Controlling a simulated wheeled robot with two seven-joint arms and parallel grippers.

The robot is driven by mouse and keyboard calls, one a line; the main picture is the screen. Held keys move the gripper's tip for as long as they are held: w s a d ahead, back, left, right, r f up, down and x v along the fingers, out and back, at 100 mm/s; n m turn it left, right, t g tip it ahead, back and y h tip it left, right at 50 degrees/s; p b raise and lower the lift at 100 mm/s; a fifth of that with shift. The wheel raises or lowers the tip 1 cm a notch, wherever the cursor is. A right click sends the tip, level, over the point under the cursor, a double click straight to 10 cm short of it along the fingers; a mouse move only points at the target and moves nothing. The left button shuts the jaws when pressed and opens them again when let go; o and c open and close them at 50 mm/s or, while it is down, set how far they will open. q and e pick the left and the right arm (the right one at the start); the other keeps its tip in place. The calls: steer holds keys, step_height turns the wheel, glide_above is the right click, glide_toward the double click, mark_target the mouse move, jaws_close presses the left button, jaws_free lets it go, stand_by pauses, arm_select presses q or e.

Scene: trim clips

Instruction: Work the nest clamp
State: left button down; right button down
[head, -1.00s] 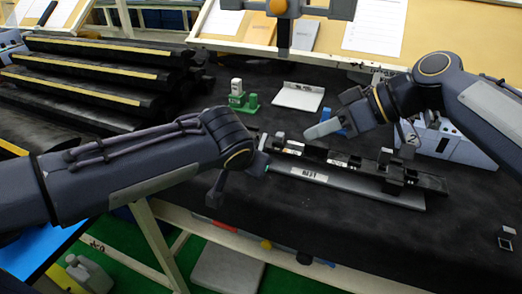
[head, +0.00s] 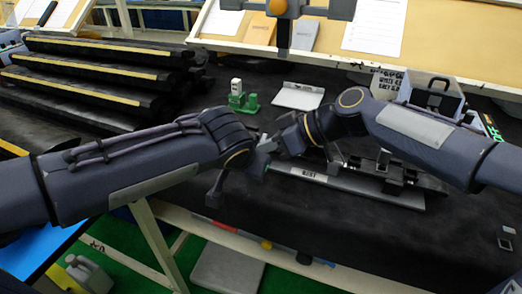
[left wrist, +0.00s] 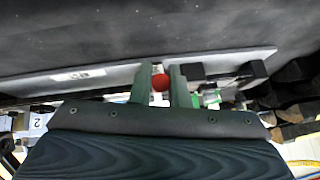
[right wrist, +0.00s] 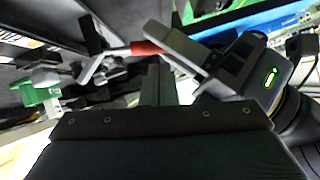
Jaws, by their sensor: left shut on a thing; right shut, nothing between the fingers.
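The nest is a long dark fixture on a grey base plate (head: 375,189) with a white label, on the dark bench. It also shows as a light strip with a label in the left wrist view (left wrist: 110,77). The clamp's red handle (left wrist: 160,83) is between the fingers of my left gripper (left wrist: 160,88), which is shut on it at the nest's left end. In the right wrist view the red handle (right wrist: 147,48) lies sideways into the left gripper's jaws. My right gripper (right wrist: 157,80) is shut and empty, close to the handle. The right forearm hides part of the nest in the head view.
A green block stand (head: 243,101) and a white tray (head: 298,96) stand behind the nest. A grey labelled box (head: 430,97) is at the back right. Black trim rolls (head: 95,75) lie at the left. The bench front right of the nest is mostly clear.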

steer(key=shift+a+f, duration=0.1)
steer(key=shift+f, duration=0.35)
steer(key=shift+s+f, duration=0.1)
